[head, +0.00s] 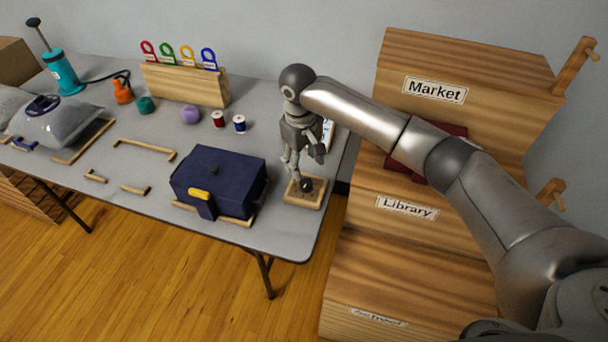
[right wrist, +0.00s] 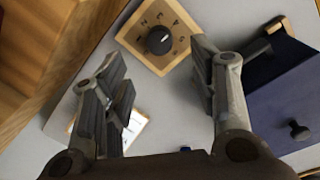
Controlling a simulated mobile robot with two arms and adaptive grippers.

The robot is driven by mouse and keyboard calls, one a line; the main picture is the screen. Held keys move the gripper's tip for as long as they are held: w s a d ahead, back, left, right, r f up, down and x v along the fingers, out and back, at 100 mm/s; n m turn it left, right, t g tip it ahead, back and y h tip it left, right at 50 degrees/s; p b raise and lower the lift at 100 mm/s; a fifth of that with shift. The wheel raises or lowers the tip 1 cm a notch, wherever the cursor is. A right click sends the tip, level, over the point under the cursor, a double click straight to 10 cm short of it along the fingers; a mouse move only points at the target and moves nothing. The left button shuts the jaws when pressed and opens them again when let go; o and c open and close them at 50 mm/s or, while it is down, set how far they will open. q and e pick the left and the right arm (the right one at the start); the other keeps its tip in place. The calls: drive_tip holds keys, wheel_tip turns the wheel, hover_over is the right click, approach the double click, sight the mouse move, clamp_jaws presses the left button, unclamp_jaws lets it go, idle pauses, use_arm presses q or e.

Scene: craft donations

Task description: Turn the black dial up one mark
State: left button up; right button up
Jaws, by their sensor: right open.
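The black dial (right wrist: 159,40) sits on a square wooden plate (right wrist: 133,44) with marks around it in the right wrist view. A white pointer line shows on its top. In the head view the black dial (head: 306,184) and its wooden plate (head: 304,201) lie at the table's right front corner, partly covered by my right gripper (head: 303,168). My right gripper, seen also in the right wrist view (right wrist: 163,95), is open and empty. Its fingers point down over the plate, and the dial shows between and beyond them, apart from both fingers. My left gripper is not in view.
A dark blue box (head: 219,181) with a yellow latch stands just left of the dial. The wooden stepped shelf (head: 350,266) labelled Market and Library stands right of the table. Thread spools (head: 239,123) and a purple ball (head: 190,114) lie further back.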

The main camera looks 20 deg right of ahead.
sight(306, 182)
drive_tip(key=f, duration=0.5)
drive_tip(key=shift+w+d+f, duration=0.2)
drive_tip(key=shift+f, duration=0.05)
wheel_tip(306, 182, down, 3)
drive_tip(key=shift+r, duration=0.2)
drive_tip(key=shift+c, duration=2.5)
drive_tip(key=c, duration=0.5)
drive_tip(key=shift+r+m+p, duration=0.15)
drive_tip(key=shift+m+p, duration=0.35)
drive_tip(key=shift+p, duration=0.55)
drive_tip(key=m+p, duration=0.3)
drive_tip(key=p, duration=0.1)
drive_tip(key=shift+m+p, duration=0.3)
drive_tip(key=shift+m, duration=0.1)
drive_tip(key=shift+m+g+p, duration=0.3)
drive_tip(key=shift+m+p, duration=0.55)
drive_tip(key=shift+m, duration=0.25)
use_arm(q)
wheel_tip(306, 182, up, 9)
drive_tip(key=p, duration=0.1)
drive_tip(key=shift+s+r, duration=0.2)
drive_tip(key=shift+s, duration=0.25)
use_arm(e)
drive_tip(key=shift+w+d+m, duration=0.1)
drive_tip(key=shift+m, duration=0.7)
